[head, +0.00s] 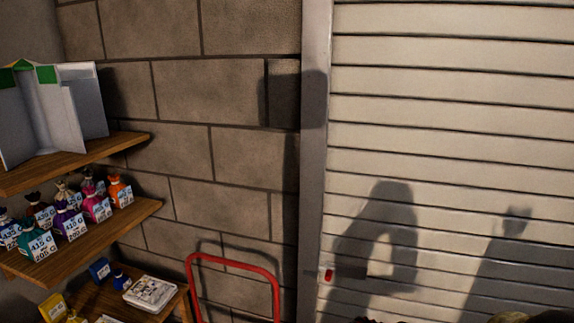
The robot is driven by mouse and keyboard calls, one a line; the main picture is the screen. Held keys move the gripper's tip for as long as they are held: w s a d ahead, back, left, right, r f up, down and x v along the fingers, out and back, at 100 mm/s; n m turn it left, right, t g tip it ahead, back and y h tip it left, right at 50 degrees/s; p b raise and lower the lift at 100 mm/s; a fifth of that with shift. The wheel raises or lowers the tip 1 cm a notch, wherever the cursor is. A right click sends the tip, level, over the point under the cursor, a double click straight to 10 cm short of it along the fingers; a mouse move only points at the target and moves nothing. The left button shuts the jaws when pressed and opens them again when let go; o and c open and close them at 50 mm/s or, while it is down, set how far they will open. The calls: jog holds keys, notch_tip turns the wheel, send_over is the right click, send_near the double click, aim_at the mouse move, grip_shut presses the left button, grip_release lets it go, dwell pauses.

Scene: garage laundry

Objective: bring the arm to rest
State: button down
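My arm and gripper do not show in the head view. Dark shadows fall on the pale slatted roller door (450,120). One of them has a bent, looped outline, but it does not show the state of the gripper.
Wooden shelves stand at the left. The middle shelf (95,238) holds several small labelled bags, and the upper shelf (110,148) holds white and green panels. A white box (150,292) lies on the lowest shelf. A red tubular frame (232,262) stands by the block wall (230,85).

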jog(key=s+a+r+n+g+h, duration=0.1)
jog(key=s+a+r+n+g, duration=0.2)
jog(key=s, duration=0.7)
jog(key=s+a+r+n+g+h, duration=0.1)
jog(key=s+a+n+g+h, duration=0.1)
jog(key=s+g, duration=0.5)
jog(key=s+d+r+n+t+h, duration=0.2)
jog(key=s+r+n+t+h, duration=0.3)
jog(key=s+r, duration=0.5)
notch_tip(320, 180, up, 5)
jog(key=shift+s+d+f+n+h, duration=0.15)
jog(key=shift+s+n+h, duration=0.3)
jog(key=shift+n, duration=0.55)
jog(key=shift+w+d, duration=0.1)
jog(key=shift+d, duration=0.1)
